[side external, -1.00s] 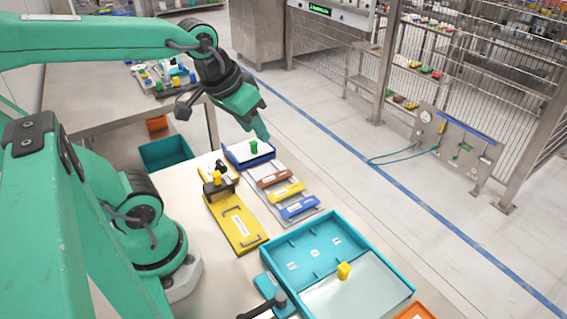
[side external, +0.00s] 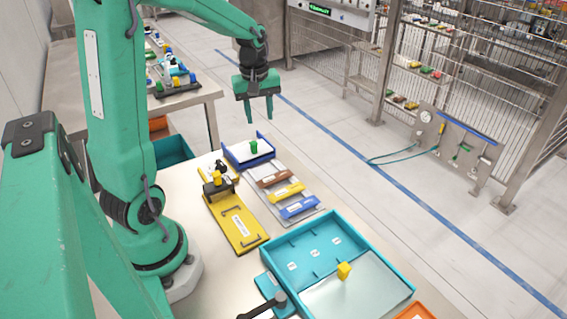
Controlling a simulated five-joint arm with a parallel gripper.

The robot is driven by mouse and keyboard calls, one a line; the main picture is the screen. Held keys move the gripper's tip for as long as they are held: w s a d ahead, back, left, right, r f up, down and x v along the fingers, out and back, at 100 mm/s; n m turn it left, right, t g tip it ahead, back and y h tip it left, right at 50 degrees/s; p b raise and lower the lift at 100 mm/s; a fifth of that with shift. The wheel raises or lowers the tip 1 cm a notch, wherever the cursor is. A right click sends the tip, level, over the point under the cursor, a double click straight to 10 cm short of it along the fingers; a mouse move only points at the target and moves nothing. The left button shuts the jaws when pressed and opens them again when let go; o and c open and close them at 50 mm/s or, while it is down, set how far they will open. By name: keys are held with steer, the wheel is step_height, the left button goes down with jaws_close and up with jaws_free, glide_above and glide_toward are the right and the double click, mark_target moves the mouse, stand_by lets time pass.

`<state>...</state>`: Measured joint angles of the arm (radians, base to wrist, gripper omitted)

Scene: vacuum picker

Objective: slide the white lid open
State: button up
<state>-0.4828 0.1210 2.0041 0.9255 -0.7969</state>
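A white lid (side external: 238,152) with an upright green knob (side external: 254,146) lies in a blue tray (side external: 252,163) near the far edge of the bench. Whether the lid covers the whole tray is too small to tell. My gripper (side external: 260,113) hangs in the air above and beyond the tray in the picture, fingers pointing down. Its two fingers are apart with nothing between them, and it appears clear of the knob. A larger teal tray (side external: 271,248) at the front has a pale, see-through-looking cover (side external: 365,292) with a yellow knob (side external: 344,271).
A dark-handled teal fixture (side external: 268,285) stands by the teal tray. An orange bin edge (side external: 415,312) shows front right. The air around my gripper is clear.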

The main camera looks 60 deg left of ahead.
mark_target(253, 144)
steer(key=a+f+n, duration=0.1)
steer(key=a, duration=0.1)
steer(key=a+f+n, duration=0.1)
steer(key=f, duration=0.1)
steer(key=a+f+n, duration=0.1)
steer(key=a, duration=0.1)
steer(key=shift+w+a+f+g, duration=0.2)
steer(key=shift+a+f+g, duration=0.1)
steer(key=shift+f+g, duration=0.1)
steer(key=shift+f, duration=3.85)
jaws_close()
